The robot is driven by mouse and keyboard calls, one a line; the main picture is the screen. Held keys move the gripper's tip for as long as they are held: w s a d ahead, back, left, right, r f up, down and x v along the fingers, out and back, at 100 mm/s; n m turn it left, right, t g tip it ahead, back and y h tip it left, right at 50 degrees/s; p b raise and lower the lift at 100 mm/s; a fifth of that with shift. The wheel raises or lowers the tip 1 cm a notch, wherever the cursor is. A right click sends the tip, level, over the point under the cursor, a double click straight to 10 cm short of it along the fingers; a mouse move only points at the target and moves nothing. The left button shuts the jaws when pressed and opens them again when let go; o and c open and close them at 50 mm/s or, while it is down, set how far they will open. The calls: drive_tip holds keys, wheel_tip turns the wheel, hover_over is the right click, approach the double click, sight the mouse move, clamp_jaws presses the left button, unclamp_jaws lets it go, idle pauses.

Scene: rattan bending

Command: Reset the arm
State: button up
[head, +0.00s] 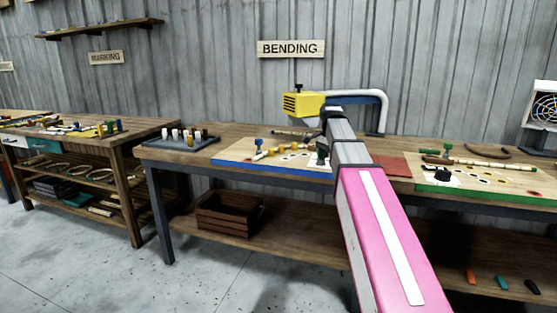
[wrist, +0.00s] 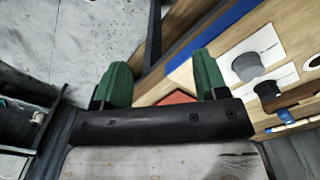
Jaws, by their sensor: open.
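My gripper (wrist: 160,65) shows in the wrist view with two green fingers spread wide apart. Nothing is held between them. In the head view my pink and grey arm reaches from the lower right over the bending bench (head: 215,139). It covers part of the bench, and the gripper itself is hard to make out there. In the wrist view a blue-edged wooden board (wrist: 213,41) lies to the right of the fingers, with a grey round piece (wrist: 247,66) and a black piece (wrist: 268,91) on it. A red patch (wrist: 178,98) shows between the fingers.
A yellow machine (head: 303,104) with a pale curved pipe (head: 381,97) stands behind my arm. A green-edged board (head: 500,197) with a rod (head: 480,163) lies to the right. A peg tray (head: 183,141) sits at the bench's left. A crate (head: 228,215) is below. Floor is clear at left.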

drive_tip(key=s+f+n, duration=0.4)
drive_tip(key=s+f, duration=0.3)
drive_tip(key=f, duration=0.5)
drive_tip(key=s+f+n, duration=0.3)
drive_tip(key=s+f, duration=0.3)
drive_tip(key=f, duration=0.7)
drive_tip(key=s+f+n, duration=0.4)
drive_tip(key=s+f, duration=0.3)
drive_tip(key=f, duration=0.5)
drive_tip(key=shift+s+f+n, duration=0.3)
drive_tip(key=shift+s+f, duration=0.05)
drive_tip(key=shift+f, duration=0.05)
